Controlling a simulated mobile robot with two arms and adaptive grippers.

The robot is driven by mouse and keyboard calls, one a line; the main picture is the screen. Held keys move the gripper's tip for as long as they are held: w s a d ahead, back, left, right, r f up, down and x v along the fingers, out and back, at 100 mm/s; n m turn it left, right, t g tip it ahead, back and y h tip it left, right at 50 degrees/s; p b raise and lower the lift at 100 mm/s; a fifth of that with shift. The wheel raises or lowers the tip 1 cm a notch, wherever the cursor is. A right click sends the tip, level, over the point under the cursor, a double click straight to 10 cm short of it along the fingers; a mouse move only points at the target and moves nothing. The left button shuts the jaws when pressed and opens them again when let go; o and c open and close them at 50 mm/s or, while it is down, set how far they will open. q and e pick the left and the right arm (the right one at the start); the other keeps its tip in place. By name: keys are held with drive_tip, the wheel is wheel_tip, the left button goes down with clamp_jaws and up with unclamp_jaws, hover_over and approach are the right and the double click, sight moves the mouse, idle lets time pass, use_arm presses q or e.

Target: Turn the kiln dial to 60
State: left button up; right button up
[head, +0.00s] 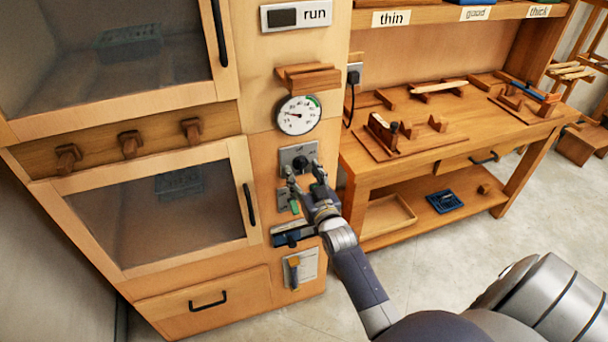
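The kiln dial is a dark round knob (300,163) on a grey plate on the wooden kiln front, below the round gauge. Its markings are too small to read. My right gripper (304,173) is at the dial's lower edge, with its two fingers spread apart, one toward each side of the knob. I cannot tell whether either finger touches it. The white round gauge (298,115) has a green patch at its upper right, and its needle points left. My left gripper is not in view.
A wooden ledge (308,77) juts out above the gauge. A workbench (455,139) with wooden jigs stands to the right. Two windowed doors are left.

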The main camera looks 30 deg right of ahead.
drive_tip(key=v, duration=1.2)
idle(0.6)
drive_tip(key=s+a+f+n+g+y, duration=0.1)
drive_tip(key=s+a+f+g, duration=0.25)
drive_tip(key=f, duration=0.75)
drive_tip(key=s+a+f+n+g+y, duration=0.1)
drive_tip(key=s+a+f+g+y, duration=0.2)
drive_tip(key=f, duration=0.9)
drive_tip(key=s+a+f+n+g, duration=0.1)
drive_tip(key=s+a+f+g, duration=0.3)
drive_tip(key=f, duration=0.7)
drive_tip(key=s+f+g, duration=0.2)
drive_tip(key=s+f, duration=0.3)
drive_tip(key=s, duration=0.5)
drive_tip(key=s+f+n+g, duration=0.1)
drive_tip(key=s+f+g, duration=0.1)
drive_tip(key=s+f, duration=0.4)
drive_tip(key=s+f+n+g, duration=0.1)
drive_tip(key=s+f, duration=0.5)
drive_tip(key=s, duration=0.9)
drive_tip(key=shift+a+g, duration=0.4)
drive_tip(key=shift+g, duration=0.05)
